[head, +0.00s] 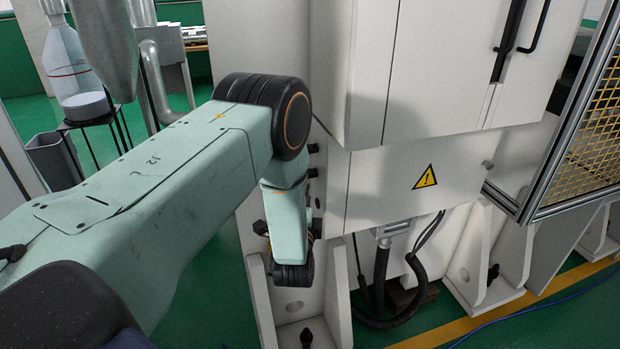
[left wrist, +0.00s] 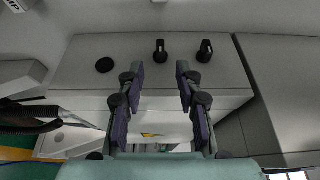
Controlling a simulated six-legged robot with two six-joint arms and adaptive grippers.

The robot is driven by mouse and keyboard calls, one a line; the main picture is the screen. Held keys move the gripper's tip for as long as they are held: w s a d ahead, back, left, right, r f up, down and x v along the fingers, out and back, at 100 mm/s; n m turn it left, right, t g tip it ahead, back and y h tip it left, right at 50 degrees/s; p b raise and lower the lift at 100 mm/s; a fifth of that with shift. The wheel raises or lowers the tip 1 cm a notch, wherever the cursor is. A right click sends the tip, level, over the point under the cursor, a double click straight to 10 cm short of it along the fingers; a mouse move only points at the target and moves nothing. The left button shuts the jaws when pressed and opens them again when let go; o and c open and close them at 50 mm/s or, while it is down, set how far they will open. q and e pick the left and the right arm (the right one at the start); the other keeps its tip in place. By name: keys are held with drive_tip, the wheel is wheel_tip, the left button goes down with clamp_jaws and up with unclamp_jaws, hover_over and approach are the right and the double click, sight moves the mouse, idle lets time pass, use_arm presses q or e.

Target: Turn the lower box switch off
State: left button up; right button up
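The lower box (head: 390,190) is a pale cabinet part with a yellow warning triangle (head: 425,177), below a larger cabinet. In the left wrist view, a box face (left wrist: 85,50) carries two black rotary switches, one in the middle (left wrist: 160,51) and one to its right (left wrist: 205,50), and a round black knob (left wrist: 105,65) at left. My left gripper (left wrist: 159,72) is open and empty, its fingers apart, with the middle switch showing beyond the gap; no contact is visible. In the head view, my arm hides most of this side. My right gripper is not in view.
The upper cabinet (head: 440,65) overhangs the box. Black cables (head: 382,275) hang below it, beside white brackets (head: 480,265). A mesh guard (head: 595,125) stands at right. A bottle (head: 75,65) on a stand is at far left. Green floor shows at lower right.

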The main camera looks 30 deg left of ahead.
use_arm(q)
drive_tip(key=x, duration=0.7)
drive_tip(key=shift+w, duration=0.3)
drive_tip(key=shift+a, duration=0.1)
drive_tip(key=c, duration=0.4)
clamp_jaws()
